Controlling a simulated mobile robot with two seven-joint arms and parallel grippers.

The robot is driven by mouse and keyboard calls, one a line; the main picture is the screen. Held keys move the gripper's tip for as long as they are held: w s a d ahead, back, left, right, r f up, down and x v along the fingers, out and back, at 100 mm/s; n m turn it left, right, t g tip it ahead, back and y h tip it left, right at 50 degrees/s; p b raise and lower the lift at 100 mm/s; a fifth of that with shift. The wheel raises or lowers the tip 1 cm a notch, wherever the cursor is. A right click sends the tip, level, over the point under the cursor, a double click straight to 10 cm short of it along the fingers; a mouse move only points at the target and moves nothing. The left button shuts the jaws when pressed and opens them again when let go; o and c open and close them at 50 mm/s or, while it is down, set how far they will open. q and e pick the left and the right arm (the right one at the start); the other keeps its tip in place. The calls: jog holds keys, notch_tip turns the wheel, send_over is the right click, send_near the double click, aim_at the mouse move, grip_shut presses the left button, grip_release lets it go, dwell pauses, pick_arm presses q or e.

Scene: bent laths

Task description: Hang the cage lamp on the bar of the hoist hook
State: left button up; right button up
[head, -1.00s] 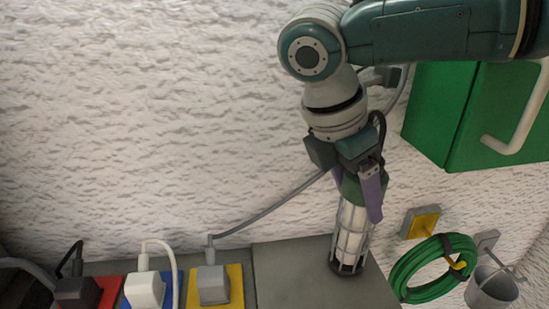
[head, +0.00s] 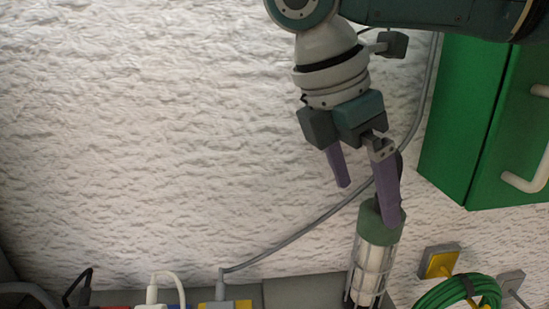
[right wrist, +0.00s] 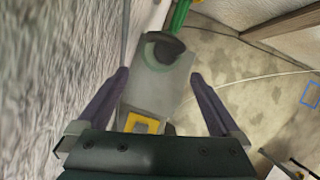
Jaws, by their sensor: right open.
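The cage lamp (head: 369,272), with a green top and a pale tube inside a wire cage, stands nearly upright on the grey ledge in the head view. Its foot is cut off by the lower picture edge. My right gripper (head: 367,205) is open and empty just above and left of the lamp's top, with one purple finger in front of the green part. In the right wrist view, the lamp's round green-and-dark top (right wrist: 163,50) lies beyond the open fingers (right wrist: 159,75). The hoist hook and its bar cannot be made out. My left gripper is not in view.
A green cabinet (head: 462,115) with a pale handle is on the right. A grey cable (head: 310,228) runs along the rough white wall. A green hose coil (head: 460,292) hangs by a yellow-faced block (head: 439,263). Plugs line the ledge (head: 300,293) at left.

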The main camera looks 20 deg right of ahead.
jog(key=s+a+f+m+t+y, duration=0.1)
jog(key=s+a+f+m+y, duration=0.15)
jog(key=s+a+f, duration=0.4)
jog(key=s+a+f+m+y, duration=0.2)
jog(key=s+a+f+y, duration=0.15)
jog(key=a, duration=0.65)
jog(key=s+d+f+m+t+h, duration=0.1)
jog(key=s+d+f+m+t, duration=0.1)
jog(key=s+d+m, duration=0.9)
jog(key=shift+d+m+t, duration=0.3)
jog(key=shift+d+m, duration=0.15)
jog(key=shift+d, duration=0.75)
